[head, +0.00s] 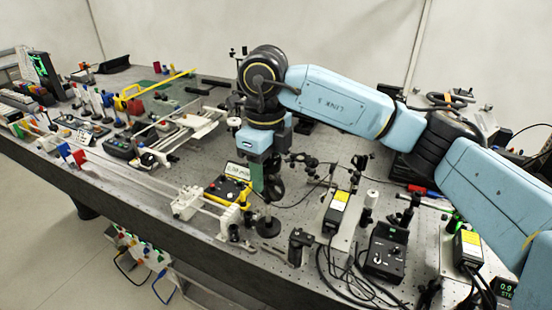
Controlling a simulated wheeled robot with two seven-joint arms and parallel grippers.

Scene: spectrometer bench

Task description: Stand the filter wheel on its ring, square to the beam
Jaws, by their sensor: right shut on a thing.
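My right arm reaches in from the right, and its gripper (262,180) points down over the middle of the bench. It is shut on what looks like the filter wheel (276,187), a dark round thing at the fingers. The jaws and the wheel's near side partly overlap, so its exact tilt is hard to tell. Below it a black round base (268,228) stands on the bench; I cannot tell whether this is the ring, or whether the wheel touches anything below. My left gripper is not in view.
A yellow-and-black device (230,190) and a white rail assembly (187,203) stand left of the gripper. Black mounts (299,245), a yellow-labelled box (337,212), a black control box (386,250) and loose cables crowd the right. The perforated bench (130,185) has bare room at its front left.

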